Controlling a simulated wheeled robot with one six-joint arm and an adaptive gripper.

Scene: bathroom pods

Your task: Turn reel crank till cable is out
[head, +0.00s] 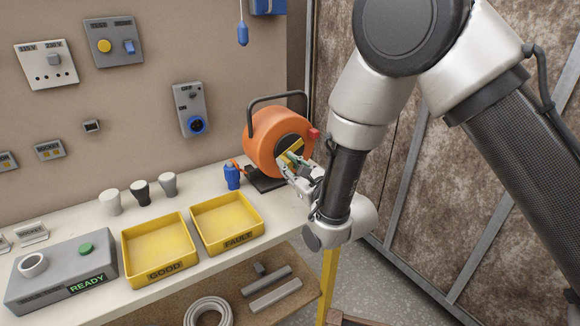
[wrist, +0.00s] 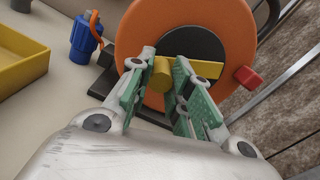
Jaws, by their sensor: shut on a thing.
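The orange cable reel (head: 266,141) stands on a dark base at the right end of the bench, with a dark carry handle over it. Its yellow crank (wrist: 203,68) crosses the black hub, and a yellow knob (wrist: 162,70) sticks out toward me. My gripper (head: 293,165) is at the reel's face. In the wrist view my gripper (wrist: 164,82) has its green-padded fingers on both sides of the knob, shut on it. A red part (wrist: 248,77) sits at the reel's right edge.
Yellow trays marked GOOD (head: 160,275) and FAULT (head: 240,243) sit on the bench left of the reel. A grey box marked READY (head: 40,292) is at front left. A blue wall socket (head: 195,123) is behind. A brown wall panel stands close on the right.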

